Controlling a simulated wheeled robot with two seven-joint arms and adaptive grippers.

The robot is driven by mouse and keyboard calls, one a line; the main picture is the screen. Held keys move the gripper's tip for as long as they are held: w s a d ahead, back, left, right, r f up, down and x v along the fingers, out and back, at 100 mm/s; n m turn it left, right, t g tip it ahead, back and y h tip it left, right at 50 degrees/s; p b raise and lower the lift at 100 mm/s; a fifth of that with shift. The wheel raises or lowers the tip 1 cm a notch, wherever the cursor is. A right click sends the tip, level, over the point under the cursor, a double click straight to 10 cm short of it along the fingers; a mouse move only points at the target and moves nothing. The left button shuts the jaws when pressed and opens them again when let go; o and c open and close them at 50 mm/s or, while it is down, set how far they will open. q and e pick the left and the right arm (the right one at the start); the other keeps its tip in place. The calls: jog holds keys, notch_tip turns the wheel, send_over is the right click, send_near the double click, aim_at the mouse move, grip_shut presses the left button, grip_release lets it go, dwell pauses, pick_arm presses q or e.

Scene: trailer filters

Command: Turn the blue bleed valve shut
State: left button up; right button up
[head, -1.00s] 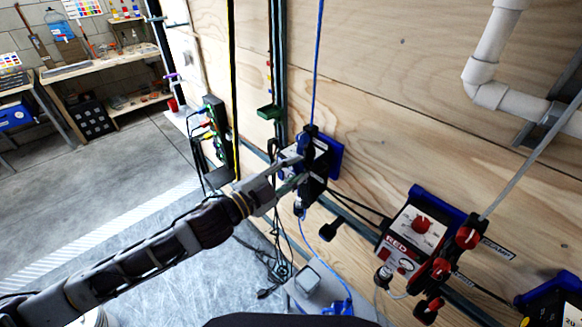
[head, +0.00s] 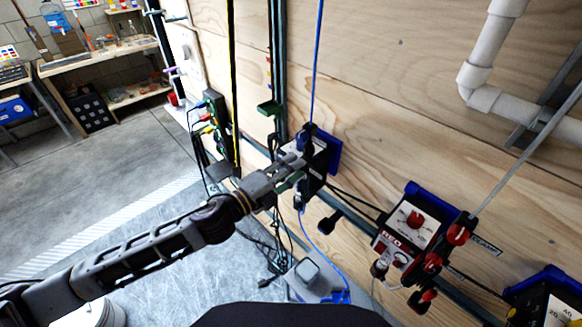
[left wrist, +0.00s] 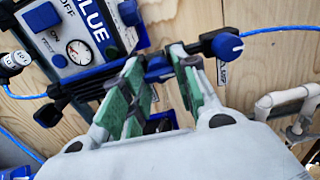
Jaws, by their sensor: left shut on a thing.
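The blue unit, a white-faced box marked BLUE with a gauge and blue knobs, is mounted on the plywood wall; its blue casing (head: 333,153) shows in the head view and its face (left wrist: 62,27) in the left wrist view. My left gripper (head: 294,170) is at its near side. In the left wrist view its green-padded fingers (left wrist: 160,85) are shut on a blue valve handle (left wrist: 157,68), apparently the bleed valve. The handle is partly hidden by the fingers, so its angle is hard to tell. My right gripper is not in view.
A blue round knob (left wrist: 228,45) with a blue hose sits just right of the fingers. A red unit (head: 413,222) and a yellow-and-black unit (head: 550,300) are farther right. Cables hang below. White pipe (head: 485,80) runs at upper right. Open floor (head: 90,195) lies left.

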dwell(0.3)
pick_arm(q)
jog(key=o, duration=1)
jog(key=shift+s+a, duration=0.1)
jog(key=shift+v, duration=5.7)
jog(key=shift+s+a, duration=0.1)
